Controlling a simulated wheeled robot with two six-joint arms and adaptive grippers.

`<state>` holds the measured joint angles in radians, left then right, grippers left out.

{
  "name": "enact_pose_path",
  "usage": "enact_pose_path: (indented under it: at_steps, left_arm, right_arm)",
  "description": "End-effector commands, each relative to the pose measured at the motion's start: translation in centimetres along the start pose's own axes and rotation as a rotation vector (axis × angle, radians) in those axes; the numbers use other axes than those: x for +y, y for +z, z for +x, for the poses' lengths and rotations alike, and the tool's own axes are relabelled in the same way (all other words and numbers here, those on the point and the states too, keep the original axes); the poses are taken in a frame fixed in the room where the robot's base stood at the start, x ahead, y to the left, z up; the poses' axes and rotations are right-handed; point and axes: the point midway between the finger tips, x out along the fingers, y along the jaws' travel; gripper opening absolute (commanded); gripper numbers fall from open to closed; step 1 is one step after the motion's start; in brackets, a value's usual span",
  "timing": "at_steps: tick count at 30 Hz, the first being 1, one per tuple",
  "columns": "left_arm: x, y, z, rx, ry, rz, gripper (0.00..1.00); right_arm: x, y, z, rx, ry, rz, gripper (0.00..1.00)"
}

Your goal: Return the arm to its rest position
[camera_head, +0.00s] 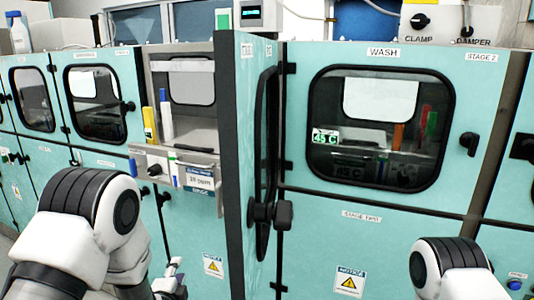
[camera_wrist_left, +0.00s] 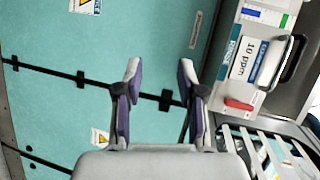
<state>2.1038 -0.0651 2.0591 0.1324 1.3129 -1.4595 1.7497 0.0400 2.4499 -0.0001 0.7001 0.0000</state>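My left arm (camera_head: 95,225) comes in from the left in the head view, bent in front of the teal cabinets. My left gripper (camera_head: 175,272) shows only in part, low beside the forearm. In the left wrist view the left gripper (camera_wrist_left: 158,74) has its two fingers apart, with nothing between them but a teal panel behind. Part of my right arm (camera_head: 450,268) shows at the lower right. The right gripper is out of the picture.
A cabinet door (camera_head: 249,150) stands open, its edge toward me. Left of it is the open bay (camera_head: 183,105) with a drawer labelled 10 ppm (camera_head: 200,181). The WASH door (camera_head: 382,130) to the right is shut. A slatted rack (camera_wrist_left: 275,150) shows in the wrist view.

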Motion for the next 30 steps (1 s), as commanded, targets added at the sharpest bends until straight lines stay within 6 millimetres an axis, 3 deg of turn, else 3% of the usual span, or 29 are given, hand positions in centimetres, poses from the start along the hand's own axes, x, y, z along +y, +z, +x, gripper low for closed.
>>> enact_pose_path:
  at_steps: [1,5,6,8,9,11,12,15,18,22,30]
  left_arm:
    - [4.6,1.1,-1.4,-0.017,0.107,-0.029,0.39]
    - [15.0,3.4,-6.7,-0.086,0.392,-0.18,0.39]
    - [18.0,4.0,-8.9,-0.119,0.482,-0.242,0.39]
    - [22.0,4.8,-12.6,-0.189,0.618,-0.35,0.39]
    - [24.4,5.3,-15.4,-0.247,0.708,-0.428,0.39]
    - [27.4,5.9,-19.9,-0.359,0.839,-0.559,0.39]
    - [29.0,6.2,-23.1,-0.455,0.922,-0.656,0.39]
    - [30.6,6.4,-29.8,-0.744,1.055,-0.92,0.39]
    - [30.9,6.3,-32.5,-0.955,1.067,-1.095,0.39]
    - [31.1,6.3,-32.9,-1.058,1.031,-1.197,0.39]
    - [31.0,6.3,-32.8,-1.059,1.024,-1.205,0.39]
  right_arm:
    - [0.0,0.0,0.0,0.0,0.0,0.0,0.4]
    - [0.0,0.0,0.0,0.0,0.0,0.0,0.4]
    - [0.0,0.0,0.0,0.0,0.0,0.0,0.4]
    - [0.0,0.0,0.0,0.0,0.0,0.0,0.4]
    - [0.0,0.0,0.0,0.0,0.0,0.0,0.4]
    - [0.0,0.0,0.0,0.0,0.0,0.0,0.4]
    - [0.0,0.0,0.0,0.0,0.0,0.0,0.4]
    - [0.0,0.0,-0.1,0.0,0.0,0.0,0.4]
    - [0.0,0.0,0.0,0.0,0.0,0.0,0.4]
    - [0.0,0.0,0.0,0.0,0.0,0.0,0.4]
    - [0.0,0.0,0.0,0.0,0.0,0.0,0.4]
